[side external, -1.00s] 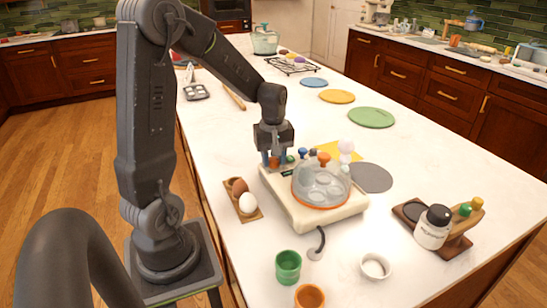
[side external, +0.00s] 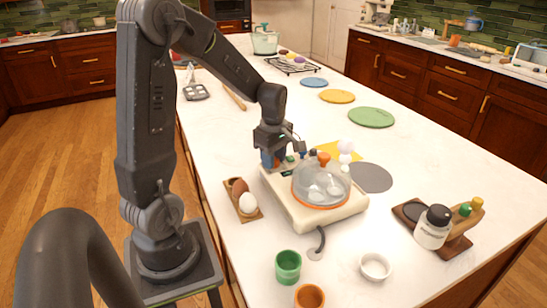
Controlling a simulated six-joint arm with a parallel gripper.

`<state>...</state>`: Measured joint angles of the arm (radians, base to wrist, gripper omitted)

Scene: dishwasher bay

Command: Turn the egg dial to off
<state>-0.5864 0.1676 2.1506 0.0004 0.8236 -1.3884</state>
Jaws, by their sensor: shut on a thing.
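The cream egg cooker (side external: 285,200) stands on the white counter under a clear dome lid (side external: 320,180) with an orange knob and an orange rim. White eggs show dimly inside. My gripper (side external: 283,164) points down at the cooker's back left corner, where small coloured controls sit beside a dark display. It is shut on the egg dial there, which the fingers mostly hide. The dial's pointer and setting cannot be read from this view.
An egg holder (side external: 244,201) with a brown and a white egg stands left of the cooker. Green (side external: 288,265) and orange (side external: 310,297) cups and a white ramekin (side external: 375,267) stand in front. A wooden stand with a dark-capped jar (side external: 432,230) is at right.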

